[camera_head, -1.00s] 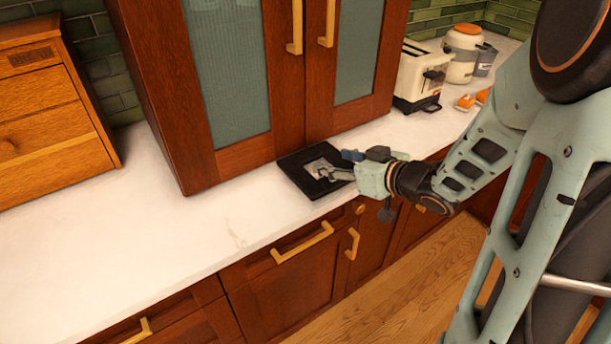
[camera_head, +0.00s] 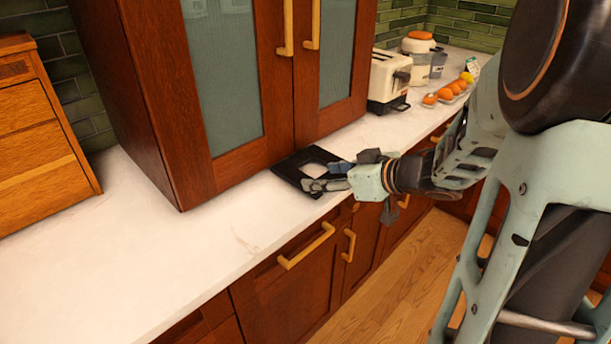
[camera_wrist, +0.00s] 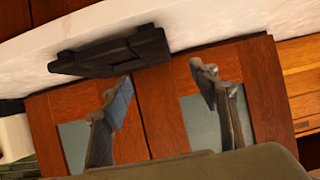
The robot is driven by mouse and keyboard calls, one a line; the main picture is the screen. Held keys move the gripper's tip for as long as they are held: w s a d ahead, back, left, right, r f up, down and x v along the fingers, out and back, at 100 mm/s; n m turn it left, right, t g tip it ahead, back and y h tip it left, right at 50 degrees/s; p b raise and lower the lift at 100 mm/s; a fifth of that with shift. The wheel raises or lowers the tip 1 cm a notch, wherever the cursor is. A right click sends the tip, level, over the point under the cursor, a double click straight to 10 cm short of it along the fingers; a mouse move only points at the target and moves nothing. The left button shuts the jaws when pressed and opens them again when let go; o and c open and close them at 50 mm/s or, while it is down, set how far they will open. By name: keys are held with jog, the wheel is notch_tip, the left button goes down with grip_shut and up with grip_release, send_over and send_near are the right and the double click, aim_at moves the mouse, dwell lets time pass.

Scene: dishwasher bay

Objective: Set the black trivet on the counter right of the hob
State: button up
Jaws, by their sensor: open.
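I cannot tell whether a finger touches the trivet. No hob is in view.
The tall cabinet (camera_head: 235,100) with glass doors stands on the counter behind the trivet. A toaster (camera_head: 388,78), a jar (camera_head: 418,44) and several orange round things (camera_head: 452,90) stand further right. A wooden drawer box (camera_head: 40,140) is at left. The counter's front left is clear.

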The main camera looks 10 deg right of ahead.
aim_at(297, 175)
jog(key=b+x, duration=0.1)
jog(key=x, duration=0.4)
jog(key=shift+w+f+b, duration=0.15)
jog(key=shift+f+b, duration=0.05)
jog(key=shift+b, duration=0.1)
jog(key=b+x, duration=0.2)
jog(key=x, duration=0.3)
jog(key=shift+d+f, duration=0.15)
jog(key=shift+w, duration=0.25)
jog(key=c, duration=1.4)
grip_shut()
